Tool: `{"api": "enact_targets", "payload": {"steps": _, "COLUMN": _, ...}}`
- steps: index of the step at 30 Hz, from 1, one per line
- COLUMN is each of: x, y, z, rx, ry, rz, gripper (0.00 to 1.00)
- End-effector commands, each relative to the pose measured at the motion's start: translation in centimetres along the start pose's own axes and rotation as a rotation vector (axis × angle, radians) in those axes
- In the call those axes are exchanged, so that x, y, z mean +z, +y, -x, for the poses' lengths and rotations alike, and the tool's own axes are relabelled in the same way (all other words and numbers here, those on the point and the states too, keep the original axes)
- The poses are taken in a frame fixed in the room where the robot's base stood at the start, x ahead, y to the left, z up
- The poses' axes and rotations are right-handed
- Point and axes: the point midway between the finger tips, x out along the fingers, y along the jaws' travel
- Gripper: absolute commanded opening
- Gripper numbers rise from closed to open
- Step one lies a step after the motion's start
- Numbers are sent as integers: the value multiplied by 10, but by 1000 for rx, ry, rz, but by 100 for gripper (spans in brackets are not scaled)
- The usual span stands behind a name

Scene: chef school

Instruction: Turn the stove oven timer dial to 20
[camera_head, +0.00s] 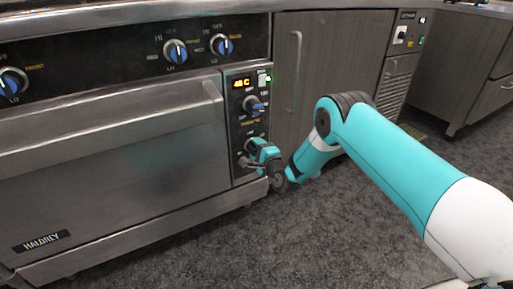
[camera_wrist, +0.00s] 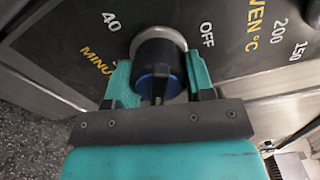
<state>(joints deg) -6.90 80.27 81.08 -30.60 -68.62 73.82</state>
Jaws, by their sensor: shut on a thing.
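The timer dial (camera_wrist: 157,52) is a round knob with a silver collar, a blue face and a dark raised bar, on the oven's black control panel (camera_head: 240,127). In the wrist view, "40" stands to its left, "OFF" to its right and yellow "MINU..." lettering at lower left. My gripper (camera_wrist: 158,80) is shut on the dial, one teal finger against each side. In the head view my gripper (camera_head: 259,152) is at the lower part of the panel and hides most of the dial. The "20" mark and the dial's exact setting cannot be read.
The oven temperature dial (camera_head: 254,105) is just above, below a small lit display (camera_head: 242,83). The oven door handle (camera_head: 211,90) sticks out to the left. Burner knobs (camera_head: 175,51) line the upper panel. A wooden cabinet (camera_head: 325,62) stands to the right; the floor in front is clear.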

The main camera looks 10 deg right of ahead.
Motion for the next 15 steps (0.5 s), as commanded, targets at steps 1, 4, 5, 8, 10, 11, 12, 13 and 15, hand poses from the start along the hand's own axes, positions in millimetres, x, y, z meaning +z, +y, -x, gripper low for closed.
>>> {"api": "enact_targets", "payload": {"steps": 1, "x": -1, "y": 0, "z": 0, "rx": -1, "ry": 3, "rz": -12, "gripper": 25}}
{"api": "enact_targets", "payload": {"steps": 4, "x": -2, "y": 0, "z": 0, "rx": -1, "ry": 3, "rz": -30, "gripper": 25}}
{"api": "enact_targets", "payload": {"steps": 5, "x": -2, "y": 0, "z": 0, "rx": 0, "ry": 3, "rz": -34, "gripper": 25}}
{"api": "enact_targets", "payload": {"steps": 8, "x": -2, "y": 0, "z": 0, "rx": 0, "ry": 3, "rz": -41, "gripper": 25}}
{"api": "enact_targets", "payload": {"steps": 10, "x": -2, "y": 1, "z": 0, "rx": 0, "ry": 3, "rz": -42, "gripper": 25}}
{"api": "enact_targets", "payload": {"steps": 11, "x": -2, "y": 1, "z": 0, "rx": 0, "ry": 3, "rz": -42, "gripper": 25}}
{"api": "enact_targets", "payload": {"steps": 12, "x": -2, "y": 1, "z": 0, "rx": 0, "ry": 3, "rz": -42, "gripper": 25}}
{"api": "enact_targets", "payload": {"steps": 13, "x": -2, "y": 1, "z": 0, "rx": 0, "ry": 3, "rz": -42, "gripper": 25}}
{"api": "enact_targets", "payload": {"steps": 15, "x": -2, "y": 1, "z": 0, "rx": 0, "ry": 3, "rz": -42, "gripper": 25}}
